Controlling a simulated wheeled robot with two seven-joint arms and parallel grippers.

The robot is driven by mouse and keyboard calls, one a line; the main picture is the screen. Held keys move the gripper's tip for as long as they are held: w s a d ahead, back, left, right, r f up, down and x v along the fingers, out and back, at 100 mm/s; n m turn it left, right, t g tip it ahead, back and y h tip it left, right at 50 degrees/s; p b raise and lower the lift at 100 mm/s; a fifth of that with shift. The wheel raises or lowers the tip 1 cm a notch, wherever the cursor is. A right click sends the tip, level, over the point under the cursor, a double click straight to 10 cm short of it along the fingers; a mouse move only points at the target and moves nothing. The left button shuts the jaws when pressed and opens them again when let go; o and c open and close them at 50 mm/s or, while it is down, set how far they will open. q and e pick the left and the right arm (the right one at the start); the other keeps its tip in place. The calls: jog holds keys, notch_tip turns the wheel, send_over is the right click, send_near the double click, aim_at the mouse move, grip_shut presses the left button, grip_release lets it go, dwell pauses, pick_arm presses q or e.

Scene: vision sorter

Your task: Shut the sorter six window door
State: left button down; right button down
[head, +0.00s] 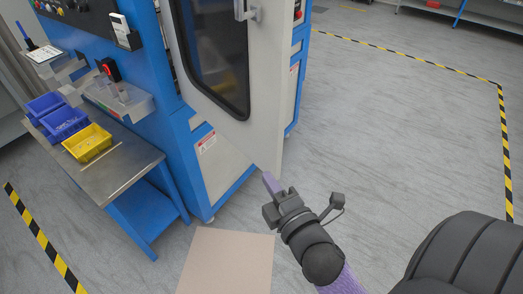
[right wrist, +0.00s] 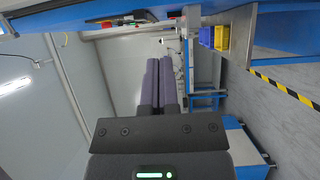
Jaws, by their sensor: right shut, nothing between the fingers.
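The sorter's door is a pale panel with a dark rounded window (head: 215,50) and a light handle (head: 247,11) near its right edge in the head view. Its lower right corner stands out over the floor, so it looks ajar; how wide is hard to tell. My left gripper is not in view.
A metal side table (head: 130,165) at the left holds blue bins (head: 62,122) and a yellow bin (head: 87,143). A red-topped switch (head: 109,69) is on the blue frame. A beige mat (head: 228,262) lies in front. Grey floor at the right is free, within striped tape (head: 420,60).

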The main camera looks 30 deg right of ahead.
aim_at(268, 148)
jog(key=w+d, duration=0.1)
jog(key=w, duration=0.1)
jog(key=w+d, duration=0.2)
jog(key=w, duration=0.1)
jog(key=w+d, duration=0.1)
jog(key=w, duration=0.2)
jog(key=shift+w+d, duration=0.1)
jog(key=shift+d, duration=0.25)
jog(key=shift+d, duration=0.1)
